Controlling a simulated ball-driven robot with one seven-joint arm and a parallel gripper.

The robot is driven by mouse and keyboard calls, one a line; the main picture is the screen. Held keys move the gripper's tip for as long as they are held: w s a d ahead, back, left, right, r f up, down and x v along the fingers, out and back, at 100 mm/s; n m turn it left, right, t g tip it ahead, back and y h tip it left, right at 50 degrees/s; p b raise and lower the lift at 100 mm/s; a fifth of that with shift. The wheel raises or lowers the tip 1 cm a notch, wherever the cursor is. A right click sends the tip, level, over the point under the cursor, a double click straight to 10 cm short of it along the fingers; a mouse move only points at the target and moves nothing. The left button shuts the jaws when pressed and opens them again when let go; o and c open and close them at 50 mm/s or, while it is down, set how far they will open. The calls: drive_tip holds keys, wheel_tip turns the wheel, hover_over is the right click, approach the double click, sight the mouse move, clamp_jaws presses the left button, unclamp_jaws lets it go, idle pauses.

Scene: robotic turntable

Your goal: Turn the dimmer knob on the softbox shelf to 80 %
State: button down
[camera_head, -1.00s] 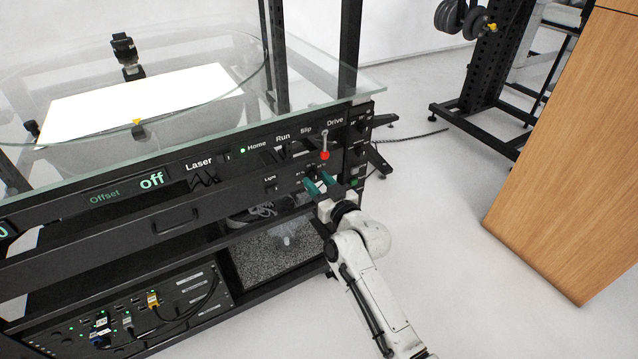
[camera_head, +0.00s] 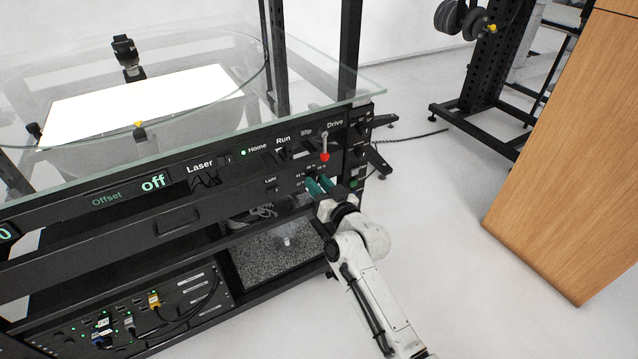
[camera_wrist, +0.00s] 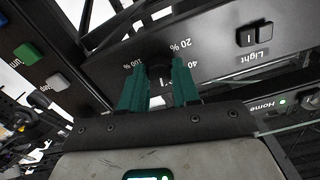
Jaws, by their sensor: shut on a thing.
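The dimmer knob (camera_wrist: 159,66) is a dark round knob on the black shelf front, with percent marks around it. In the wrist view, 20 %, 40 % and 100 % are legible upside down. My gripper (camera_wrist: 159,82) has two green fingers, one on each side of the knob, shut on it. In the head view my gripper (camera_head: 318,185) is at the right end of the shelf front and hides most of the knob. The knob's pointer setting cannot be read clearly.
A Light rocker switch (camera_wrist: 254,35) is beside the knob. The glass tabletop's edge (camera_head: 330,105) overhangs the panel. A wooden cabinet (camera_head: 570,150) stands at the right, with clear floor between.

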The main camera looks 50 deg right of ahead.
drive_tip(key=m+p, duration=0.2)
drive_tip(key=m, duration=0.7)
drive_tip(key=shift+p, duration=0.3)
drive_tip(key=shift+m, duration=0.3)
drive_tip(key=c, duration=0.8)
unclamp_jaws()
drive_tip(key=v, duration=1.1)
drive_tip(key=shift+w, duration=0.1)
